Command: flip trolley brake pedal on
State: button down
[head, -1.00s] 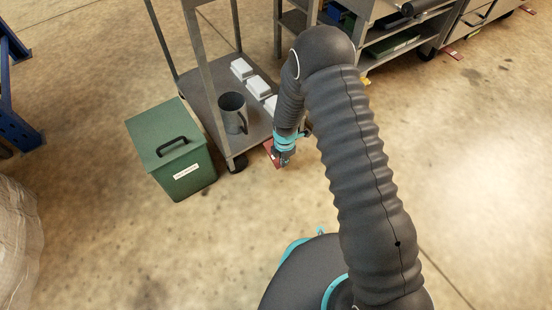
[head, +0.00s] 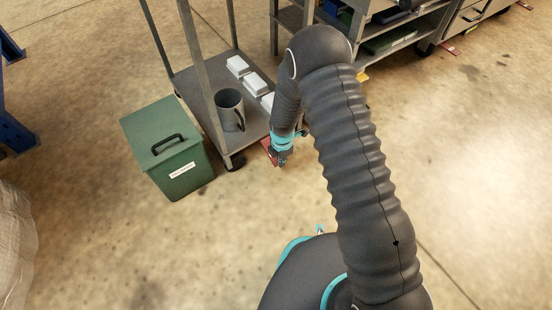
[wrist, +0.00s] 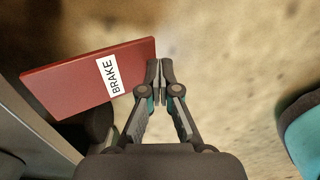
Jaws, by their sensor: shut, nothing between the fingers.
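The brake pedal is a flat red plate (wrist: 75,85) with a white label reading BRAKE, seen in the wrist view at left. In the head view a small part of the red pedal (head: 267,146) shows at the trolley's lower edge, partly behind my gripper. The grey trolley (head: 203,104) stands upright beside it. My gripper (wrist: 160,66) is shut and empty, its fingertips just right of the pedal's right end in the wrist view. I cannot tell whether they touch it. In the head view my gripper (head: 280,160) is low near the floor.
A green lidded bin (head: 165,140) stands left of the trolley. A grey mug (head: 229,108) and white boxes (head: 254,84) sit on the trolley's lower shelf. A shelving unit (head: 400,40) stands behind.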

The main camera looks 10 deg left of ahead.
jog(key=s+d+r+p, duration=0.1)
jog(key=s+d+r, duration=0.1)
jog(key=r, duration=0.4)
jog(key=s+d+r+p, duration=0.1)
jog(key=s+d+r, duration=0.1)
jog(key=r, duration=0.4)
jog(key=shift+s+d+p, duration=0.15)
jog(key=shift+d+p, duration=0.15)
jog(key=shift+d, duration=0.3)
jog(key=s+d+m+g+h, duration=0.1)
jog(key=s+d+m+g, duration=0.15)
jog(key=s+m, duration=0.4)
jog(key=s+d+r+m+t+p, duration=0.2)
jog(key=d+r+m, duration=0.5)
jog(key=r, duration=0.8)
jog(key=s+d+r+m+t+p, duration=0.2)
jog(key=s+d+r+m, duration=0.3)
jog(key=r, duration=1)
jog(key=s+d+r+m+t+y+p, duration=0.1)
jog(key=s+d+r+m+t, duration=0.2)
jog(key=d+r+m, duration=0.6)
notch_tip(320, 180, up, 7)
jog(key=shift+s+r+t+p, duration=0.1)
jog(key=shift+s+t+p, duration=0.3)
jog(key=shift+t, duration=0.15)
jog(key=shift+m, duration=0.25)
